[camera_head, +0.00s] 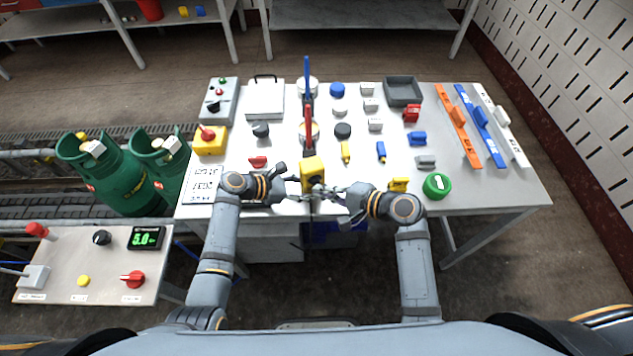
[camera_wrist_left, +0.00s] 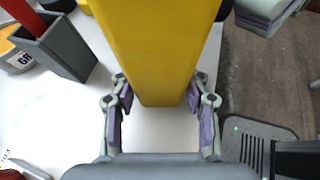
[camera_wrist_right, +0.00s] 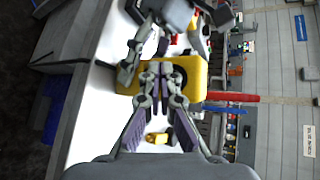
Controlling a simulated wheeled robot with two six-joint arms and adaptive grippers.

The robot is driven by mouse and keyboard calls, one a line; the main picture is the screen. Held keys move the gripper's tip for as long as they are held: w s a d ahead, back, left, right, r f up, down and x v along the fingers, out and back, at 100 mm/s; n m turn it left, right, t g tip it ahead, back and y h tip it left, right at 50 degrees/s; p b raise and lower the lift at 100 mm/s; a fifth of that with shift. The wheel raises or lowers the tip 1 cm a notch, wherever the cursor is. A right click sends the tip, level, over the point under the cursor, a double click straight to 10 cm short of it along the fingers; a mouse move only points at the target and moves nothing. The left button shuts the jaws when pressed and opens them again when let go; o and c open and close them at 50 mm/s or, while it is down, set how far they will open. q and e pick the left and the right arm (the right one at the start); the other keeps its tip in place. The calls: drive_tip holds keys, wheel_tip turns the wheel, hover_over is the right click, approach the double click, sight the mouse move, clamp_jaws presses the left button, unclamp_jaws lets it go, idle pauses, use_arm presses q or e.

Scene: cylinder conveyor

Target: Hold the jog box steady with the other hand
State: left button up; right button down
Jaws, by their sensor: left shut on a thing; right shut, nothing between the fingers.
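The yellow jog box (camera_head: 312,168) is held upright at the table's front edge, in the middle. My left gripper (camera_head: 298,190) is shut on it; in the left wrist view the yellow body (camera_wrist_left: 155,50) sits between the two finger pads. My right gripper (camera_head: 338,194) is shut and empty just right of the box. In the right wrist view its closed fingertips (camera_wrist_right: 163,70) are in front of the box's face (camera_wrist_right: 198,82), near a dark round knob. I cannot tell whether they touch it.
The white table (camera_head: 390,178) holds several coloured caps, connectors and blocks behind the grippers. A green round knob (camera_head: 436,186) is at the right. A red upright rod (camera_head: 308,122) stands behind the box. Green cylinders (camera_head: 105,172) and a control panel (camera_head: 95,262) are at the left.

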drive_tip(key=shift+w+a, duration=0.1)
drive_tip(key=shift+w, duration=0.3)
idle(3.6)
drive_tip(key=shift+s, duration=0.15)
drive_tip(key=shift+s+d, duration=0.25)
drive_tip(key=shift+s, duration=0.45)
drive_tip(key=s, duration=0.2)
drive_tip(key=s+d, duration=0.1)
drive_tip(key=s, duration=0.1)
drive_tip(key=shift+s+d, duration=0.2)
drive_tip(key=shift+s, duration=0.2)
idle(0.8)
use_arm(q)
drive_tip(key=o, duration=1.3)
drive_tip(key=shift+o, duration=0.2)
